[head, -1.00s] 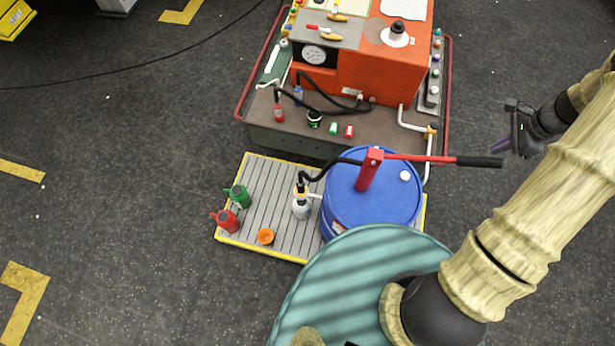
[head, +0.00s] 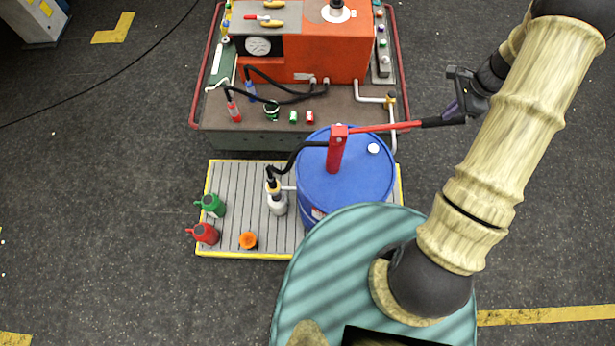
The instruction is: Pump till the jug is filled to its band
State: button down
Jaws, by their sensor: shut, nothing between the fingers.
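The blue drum (head: 345,185) stands on the slatted pallet with the red hand pump (head: 337,150) on top. The pump's lever reaches right to a black grip (head: 443,122). A black hose runs left from the pump to a nozzle (head: 272,185) at the small whitish jug (head: 278,205). The jug's band and fill level are too small to make out. My gripper (head: 455,98) is shut and empty, just above the outer end of the black grip in the picture. I cannot tell whether it touches the grip.
A green can (head: 212,205), a red can (head: 204,233) and an orange item (head: 248,240) are on the left of the pallet (head: 235,185). Behind stands the orange machine (head: 305,58) on a cart with red rails.

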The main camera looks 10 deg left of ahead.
aim_at(443, 122)
notch_tip(443, 122, down, 6)
jog(key=b, duration=0.3)
jog(key=shift+r, duration=0.25)
notch_tip(443, 122, up, 12)
jog(key=p, duration=0.8)
jog(key=shift+r, duration=0.1)
notch_tip(443, 122, down, 12)
jog(key=b, duration=0.7)
jog(key=shift+b, duration=0.4)
notch_tip(443, 122, up, 12)
jog(key=p, duration=0.8)
jog(key=shift+p, duration=0.35)
jog(key=shift+a, duration=0.1)
